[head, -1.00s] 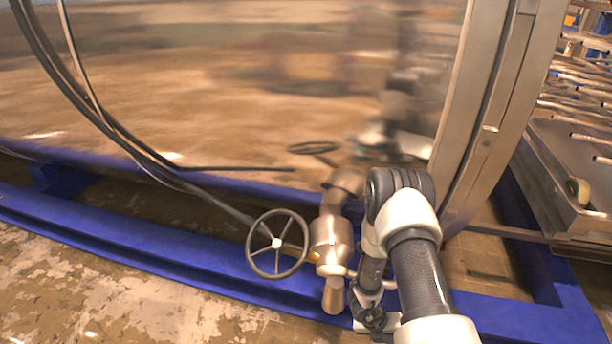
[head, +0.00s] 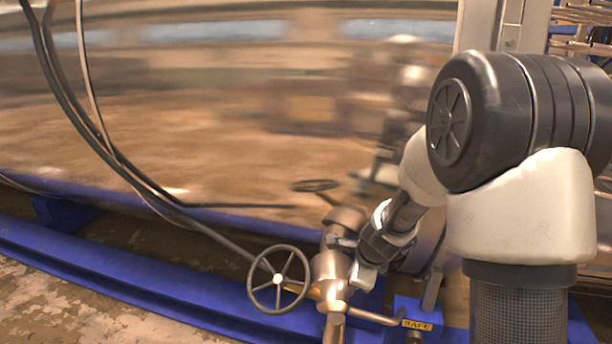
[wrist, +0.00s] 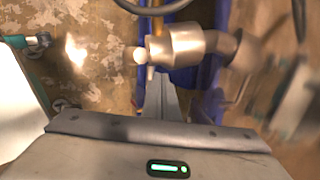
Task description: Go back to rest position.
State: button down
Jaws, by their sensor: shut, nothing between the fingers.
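My gripper (head: 364,280) is at the lower middle of the head view, close beside the metal valve body (head: 331,270). I cannot tell from this angle whether they touch. In the wrist view the gripper's housing with a green light fills the bottom, and its narrow fingers (wrist: 161,98) point up the picture, shut and empty. The valve body (wrist: 188,46) lies beyond them there. The spoked handwheel (head: 278,279) is left of the gripper and the valve in the head view. My arm, bent at a large black joint, covers the right side.
The shiny chamber wall (head: 230,120) fills the background, with dark cables (head: 95,115) hanging at left. A blue frame (head: 130,285) runs along the floor. A yellow "SAFE" label (head: 417,324) shows below the arm. The patchy floor at lower left is clear.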

jog(key=s+a+r+n+y, duration=0.1)
jog(key=s+a+r+n, duration=0.1)
jog(key=s+r+n, duration=1.2)
jog(key=s+d+r+n+h, duration=0.1)
jog(key=s+d+r+n, duration=0.1)
jog(key=s+r+n, duration=0.35)
jog(key=s+d+r+n+h, duration=0.1)
jog(key=s+d+r+n, duration=0.1)
jog(key=s, duration=0.7)
notch_tip(320, 180, up, 19)
jog(key=p, duration=1.9)
jog(key=shift+w+p, duration=0.3)
jog(key=shift+w, duration=0.05)
jog(key=shift+d+f, duration=0.1)
